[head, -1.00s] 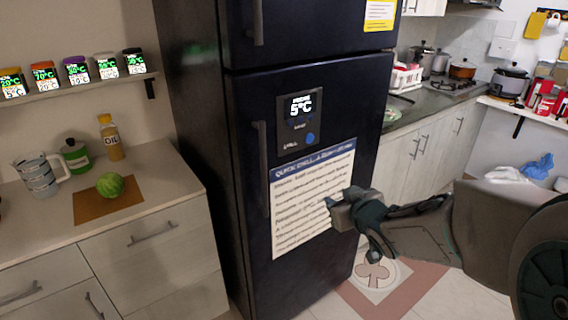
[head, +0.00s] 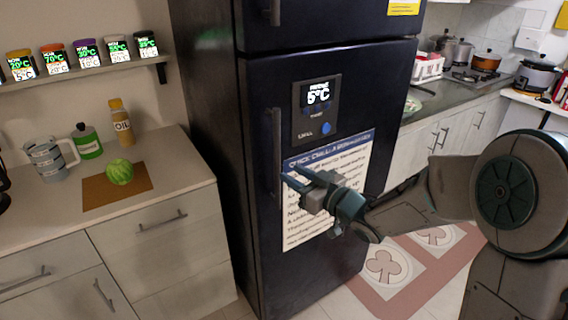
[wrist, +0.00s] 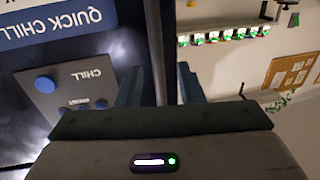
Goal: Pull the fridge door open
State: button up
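The dark blue fridge (head: 208,130) stands in the middle of the head view with its lower door (head: 262,240) shut. The door's vertical dark handle (head: 273,150) is near its left edge. My gripper (head: 292,176) is in front of the door, over the paper notice, with its fingers pointing left toward the handle. In the wrist view my gripper (wrist: 158,88) has its two fingers apart, and a dark upright bar (wrist: 155,45), apparently the handle, shows beyond and between them. I cannot tell whether the fingers touch it.
The door carries a display panel (head: 316,110) and a paper notice (head: 345,160). Spice dispensers (head: 88,54) line a shelf. Open floor (head: 440,265) lies at right.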

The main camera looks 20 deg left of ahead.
aim_at(279, 165)
jog(key=x, duration=0.7)
jog(key=shift+w+p, duration=0.2)
jog(key=shift+p, duration=0.1)
